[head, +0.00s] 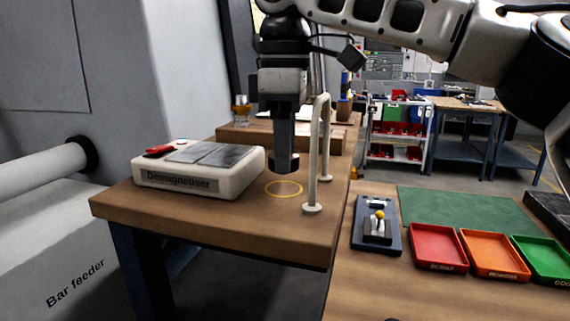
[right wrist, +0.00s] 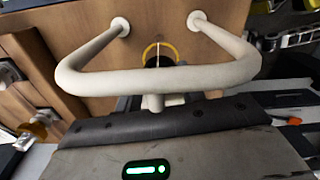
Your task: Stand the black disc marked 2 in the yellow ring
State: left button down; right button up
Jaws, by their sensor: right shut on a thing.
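My right gripper (head: 284,158) points straight down over the wooden bench. It is shut on a dark object that looks like the black disc (head: 284,166), just above the yellow ring (head: 284,195). The ring is a thin circle on the bench top, right of the demagnetiser. In the right wrist view the ring (right wrist: 177,49) shows partly behind a pale bar, with the dark disc (right wrist: 152,59) in front of its middle. The fingers and the bar hide much of the disc, and I cannot read its mark. My left gripper is not in view.
A pale upright loop handle (head: 313,170) stands close right of the ring; it crosses the right wrist view (right wrist: 150,80). The white demagnetiser (head: 200,185) is at the left. On the right table are a joystick box (head: 376,238) and red (head: 437,266), orange and green trays.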

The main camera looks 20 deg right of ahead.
notch_tip(320, 180, down, 3)
jog(key=shift+r, duration=0.2)
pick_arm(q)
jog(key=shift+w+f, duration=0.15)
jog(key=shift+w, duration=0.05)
pick_arm(e)
jog(key=shift+f, duration=0.1)
jog(key=shift+f, duration=0.25)
